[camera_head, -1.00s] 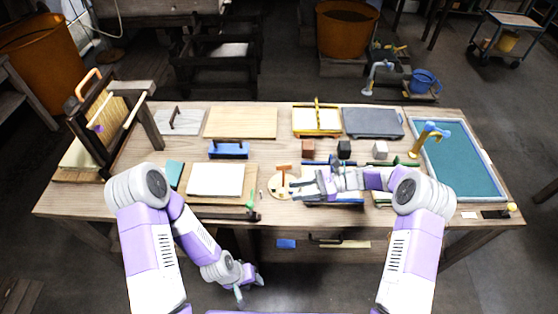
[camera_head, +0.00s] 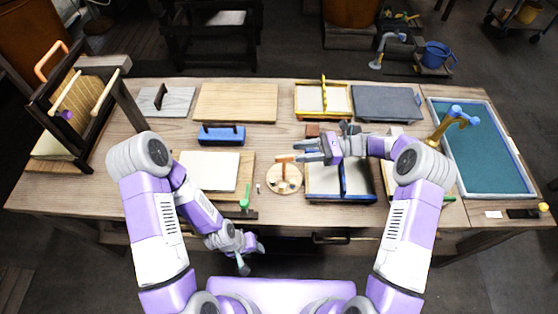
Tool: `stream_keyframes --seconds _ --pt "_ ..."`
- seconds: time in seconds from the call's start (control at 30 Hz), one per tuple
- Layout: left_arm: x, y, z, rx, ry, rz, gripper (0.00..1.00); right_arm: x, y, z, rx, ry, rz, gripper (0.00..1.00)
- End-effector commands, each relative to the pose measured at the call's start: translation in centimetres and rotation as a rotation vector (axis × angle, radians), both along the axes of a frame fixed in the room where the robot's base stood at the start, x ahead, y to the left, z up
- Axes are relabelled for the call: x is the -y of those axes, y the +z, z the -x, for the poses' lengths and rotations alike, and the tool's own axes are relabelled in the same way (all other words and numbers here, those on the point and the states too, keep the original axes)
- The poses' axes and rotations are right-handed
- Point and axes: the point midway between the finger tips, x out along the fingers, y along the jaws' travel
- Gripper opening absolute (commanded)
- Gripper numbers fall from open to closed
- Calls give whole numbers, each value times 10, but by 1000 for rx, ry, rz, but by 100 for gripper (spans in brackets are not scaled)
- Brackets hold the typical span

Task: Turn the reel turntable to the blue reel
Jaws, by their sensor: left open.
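The turntable, a round pale wooden disc (camera_head: 284,182), lies near the middle of the table's front part. An orange-brown bar (camera_head: 284,158) stands at its far side. Small marks show on the disc, but I cannot make out a blue reel. My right gripper (camera_head: 303,152) reaches in from the right, its fingertips close to the bar's right end. I cannot tell whether they touch or grip it. My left gripper (camera_head: 247,260) is open and empty, hanging low in front of the table edge.
A blue-edged tray (camera_head: 340,197) with a divider lies right of the disc, under my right arm. A white sheet on a board (camera_head: 249,178) lies to the left. A blue block (camera_head: 220,135), a wooden board (camera_head: 236,102) and a yellow frame (camera_head: 345,114) lie further back.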

Motion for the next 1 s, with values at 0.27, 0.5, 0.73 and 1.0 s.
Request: stream_keyframes --seconds 0.27,0.5,0.73,1.0 --pt "0 -21 0 1 0 0 43 -4 -21 1 1 1 0 38" --pt "0 -22 0 1 0 0 43 -37 -20 7 -1 4 0 38" --pt "0 -25 0 1 0 0 43 -67 -20 12 0 1 0 38" --pt "0 -25 0 1 0 0 43 -75 -20 13 0 0 0 38"
